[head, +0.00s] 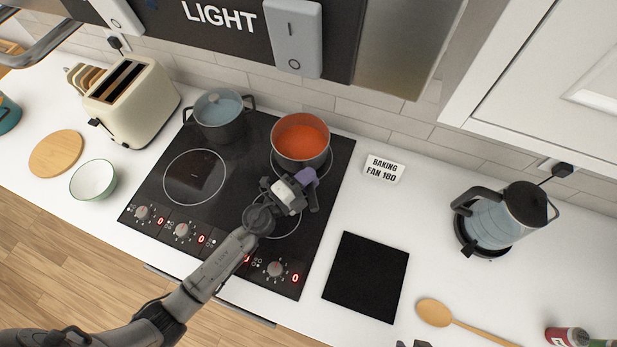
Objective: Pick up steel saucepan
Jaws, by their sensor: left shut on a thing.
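The steel saucepan (301,151) stands on the back right ring of the black hob, filled with orange-red liquid. My left gripper (306,186) is at the near side of the saucepan, over the hob, and is shut on its handle. The handle itself is mostly hidden by the gripper. The pan looks upright and level; I cannot tell whether its base touches the glass. A small dark grey piece at the bottom edge (414,344) looks like the tip of my right gripper, mostly cut off.
A lidded grey pot (220,124) stands at the hob's back left. A black mat (366,276) lies bare on the counter right of the hob. A kettle (493,222), a wooden spoon (434,313) and a label card (384,169) are further right. A toaster (135,105) and a bowl (93,181) are left.

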